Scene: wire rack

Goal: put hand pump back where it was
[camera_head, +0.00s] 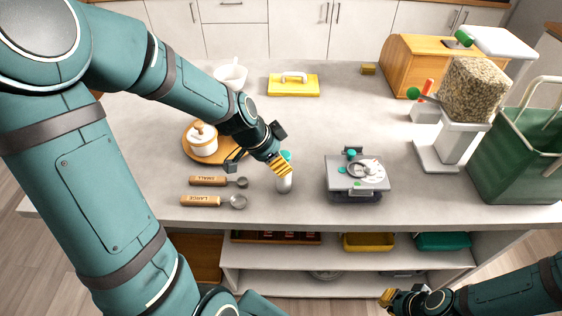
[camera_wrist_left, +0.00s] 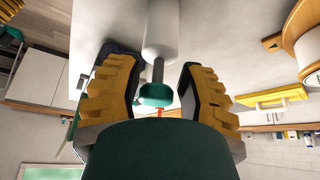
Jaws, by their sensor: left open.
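The hand pump (camera_head: 284,182) stands upright on the counter near its front edge, a white cylinder with a teal top. In the left wrist view its white body (camera_wrist_left: 160,30), grey rod and teal knob (camera_wrist_left: 156,95) show between my fingers. My left gripper (camera_head: 279,165) is at the pump's top, with yellow fingers apart on both sides of the rod (camera_wrist_left: 158,75). Gaps show between the fingers and the pump. My right gripper (camera_head: 388,297) is low at the front right, away from the pump; its finger opening is unclear.
Two measuring spoons (camera_head: 212,201) and a lidded white pot (camera_head: 203,140) lie left of the pump. A grey device (camera_head: 357,178) stands to its right. Shelves (camera_head: 290,284) with trays lie below.

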